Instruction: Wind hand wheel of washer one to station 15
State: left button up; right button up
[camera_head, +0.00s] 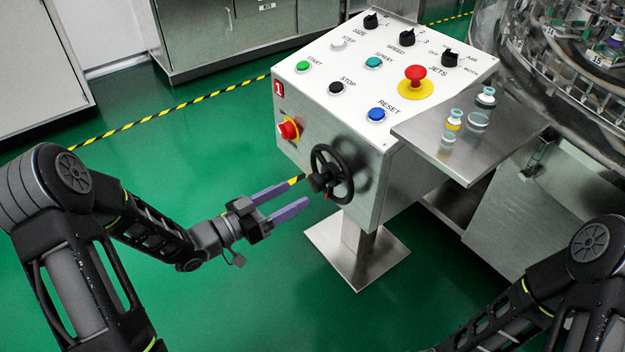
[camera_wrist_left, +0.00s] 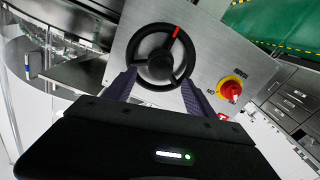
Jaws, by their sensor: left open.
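The black hand wheel (camera_head: 331,174) is on the front face of the washer's control box (camera_head: 395,80), below a red "1" label. In the left wrist view the wheel (camera_wrist_left: 161,57) shows its hub, spokes and a red mark near the top of its rim. My left gripper (camera_head: 299,193) is open, with purple fingers pointing at the wheel from the left. In the left wrist view its fingers (camera_wrist_left: 158,86) sit apart, either side of the wheel's lower part. I cannot tell if they touch it. A station plate marked 15 (camera_head: 597,59) shows on the rotary washer at the upper right.
A red and yellow switch (camera_head: 288,130) sits on the box face above the wheel. A red stop button (camera_head: 415,76) and several knobs are on top. Two small vials (camera_head: 449,128) stand on a steel shelf (camera_head: 483,150) at the right. Green floor is clear around the pedestal.

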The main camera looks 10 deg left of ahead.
aim_at(312, 185)
pick_arm(q)
jog(key=shift+w+d+f, duration=0.1)
jog(key=shift+w+d, duration=0.15)
jog(key=shift+w, duration=0.15)
jog(key=b+x, duration=0.1)
jog(key=x, duration=0.6)
jog(key=shift+b, duration=0.3)
grip_shut()
dwell(0.5)
